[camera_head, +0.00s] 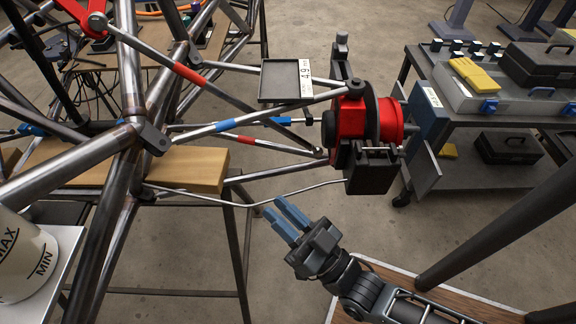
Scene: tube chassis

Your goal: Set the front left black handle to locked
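My gripper (276,206) is at the lower middle, with two blue fingers pointing up and left. A gap shows between the fingers and nothing is held there. The fingertips are just below a thin bent metal rod (250,204), apart from the black parts of the chassis. A red drum-shaped unit (380,120) with black fittings is at the chassis's right end. A black block (374,170) is at its lower side, and a black upright piece (341,62) rises at its upper left. I cannot tell which black part is the front left handle, or its setting.
Steel chassis tubes (150,60) cross the left side, over a wooden block (190,168). A white container (22,255) stands at lower left. A grey cart (500,100) with cases is at right. Bare floor lies below the red unit.

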